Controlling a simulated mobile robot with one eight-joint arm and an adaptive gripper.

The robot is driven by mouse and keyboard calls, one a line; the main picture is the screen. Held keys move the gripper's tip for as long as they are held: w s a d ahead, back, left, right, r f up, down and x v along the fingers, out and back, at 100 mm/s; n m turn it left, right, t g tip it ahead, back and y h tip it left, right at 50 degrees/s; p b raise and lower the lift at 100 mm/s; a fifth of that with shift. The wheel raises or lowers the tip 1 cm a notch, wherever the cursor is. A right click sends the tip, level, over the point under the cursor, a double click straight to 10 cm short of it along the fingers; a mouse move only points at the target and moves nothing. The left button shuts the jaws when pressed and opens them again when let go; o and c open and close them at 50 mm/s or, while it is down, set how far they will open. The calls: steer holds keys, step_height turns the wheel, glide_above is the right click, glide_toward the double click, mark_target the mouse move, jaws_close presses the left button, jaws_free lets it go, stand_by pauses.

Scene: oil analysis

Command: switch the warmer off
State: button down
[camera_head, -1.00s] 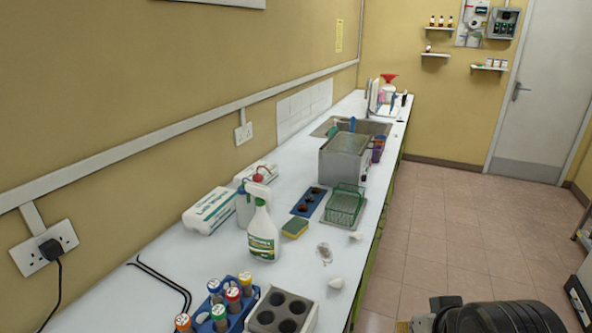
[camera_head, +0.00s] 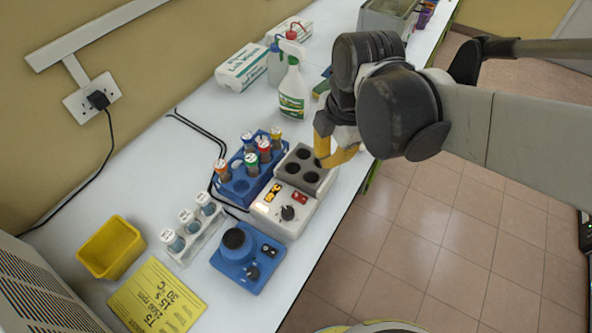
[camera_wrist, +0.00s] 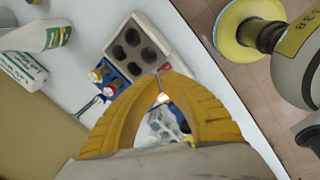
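The warmer is a white unit with a grey block of several empty round wells (camera_head: 305,168). Its sloped front panel (camera_head: 285,215) carries a black knob (camera_head: 287,213), a red switch (camera_head: 300,198) and small lit orange-yellow parts. My gripper (camera_head: 325,160) has yellow fingers and hovers by the right rear of the well block, beyond the panel. In the wrist view, the finger tips (camera_wrist: 162,73) come together with nothing held between them. The well block (camera_wrist: 138,48) shows just beyond them; the panel is largely hidden behind the fingers.
A blue rack (camera_head: 238,185) of colour-capped tubes stands left of the warmer. A blue device (camera_head: 240,260) with a black top stands in front. A clear rack of vials (camera_head: 190,228), a yellow bin (camera_head: 110,247) and a yellow note (camera_head: 155,298) lie further left. A spray bottle (camera_head: 292,90) stands behind.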

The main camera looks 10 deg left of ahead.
mark_target(292, 195)
steer(key=a+n, duration=0.1)
steer(key=n, duration=0.1)
steer(key=a+f+n, duration=0.1)
steer(key=a+n, duration=0.1)
steer(key=a+n+g, duration=0.1)
steer(key=a+n, duration=0.1)
steer(key=shift+s+a+f+p, duration=0.2)
steer(key=shift+s+f+p, duration=0.05)
steer(key=shift+s+p, duration=0.05)
steer(key=f+b, duration=0.1)
steer(key=f, duration=0.3)
steer(key=a+f+b, duration=0.1)
steer(key=f+b, duration=0.1)
steer(key=f, duration=0.3)
steer(key=f+b, duration=0.2)
steer(key=f, duration=0.2)
steer(key=shift+w+a+f, duration=0.25)
steer(key=shift+w+f, duration=0.1)
steer(key=shift+f, duration=0.05)
steer(key=shift+a+f+b, duration=0.2)
steer(key=shift+f+b, duration=0.45)
steer(key=shift+b, duration=0.1)
steer(key=shift+d+r, duration=0.1)
steer(key=shift+r, duration=0.1)
steer(key=shift+r+p, duration=0.1)
steer(key=shift+p, duration=0.2)
